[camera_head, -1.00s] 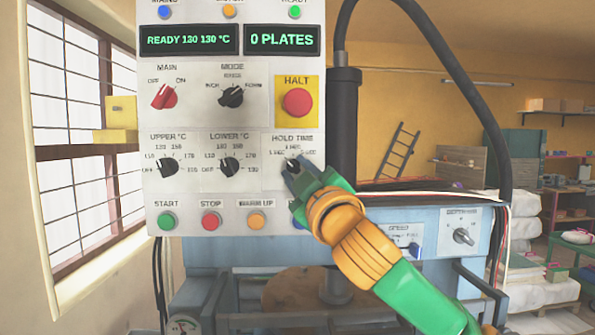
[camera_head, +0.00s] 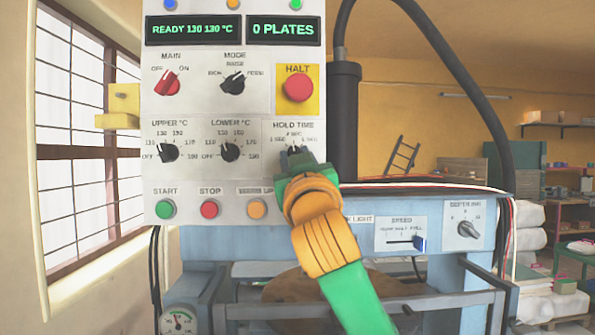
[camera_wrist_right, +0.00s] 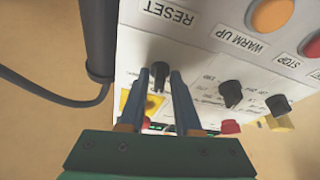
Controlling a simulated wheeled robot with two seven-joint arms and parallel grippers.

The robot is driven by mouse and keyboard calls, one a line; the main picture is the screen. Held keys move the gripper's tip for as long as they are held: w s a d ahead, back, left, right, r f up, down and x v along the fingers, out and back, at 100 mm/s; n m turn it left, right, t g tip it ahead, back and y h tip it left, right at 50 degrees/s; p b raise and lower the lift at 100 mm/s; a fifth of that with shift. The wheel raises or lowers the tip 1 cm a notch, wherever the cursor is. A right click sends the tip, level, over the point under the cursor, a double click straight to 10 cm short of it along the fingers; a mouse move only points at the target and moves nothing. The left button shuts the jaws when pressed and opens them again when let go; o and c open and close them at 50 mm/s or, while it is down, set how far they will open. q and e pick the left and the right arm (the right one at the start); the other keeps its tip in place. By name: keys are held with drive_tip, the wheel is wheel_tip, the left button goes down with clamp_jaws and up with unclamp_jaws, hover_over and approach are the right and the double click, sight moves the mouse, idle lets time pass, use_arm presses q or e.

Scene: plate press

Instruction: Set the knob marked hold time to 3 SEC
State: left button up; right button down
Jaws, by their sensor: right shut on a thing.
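The HOLD TIME knob (camera_head: 295,150) is a small black knob at the right of the control panel (camera_head: 150,190), below the red HALT button. Small second marks are printed in an arc above it. My right gripper (camera_head: 299,158), on its green and orange arm, reaches it from below and covers much of it. In the right wrist view the black knob (camera_wrist_right: 159,73) sits between the two blue-grey fingers of my right gripper (camera_wrist_right: 161,84), which is shut on it. I cannot read which mark its pointer faces. My left gripper is not in view.
The red HALT button (camera_head: 298,87) is just above, and the LOWER °C knob (camera_head: 230,150) is to the left. The WARM UP button (camera_head: 257,209) is below left. A dark column (camera_head: 344,115) stands beside the panel. The displays read READY 130 130 °C and 0 PLATES.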

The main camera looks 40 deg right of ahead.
drive_tip(key=shift+a+m+g+h+b, duration=0.1)
drive_tip(key=shift+m+g+h+b, duration=0.3)
drive_tip(key=shift+m+h, duration=0.9)
drive_tip(key=shift+r+m, duration=0.15)
drive_tip(key=shift+m, duration=0.55)
drive_tip(key=c, duration=0.9)
unclamp_jaws()
drive_tip(key=shift+o, duration=0.2)
drive_tip(key=shift+s+y, duration=0.1)
drive_tip(key=shift+y, duration=0.3)
drive_tip(key=shift+a, duration=0.1)
drive_tip(key=b+v, duration=0.5)
drive_tip(key=v, duration=0.2)
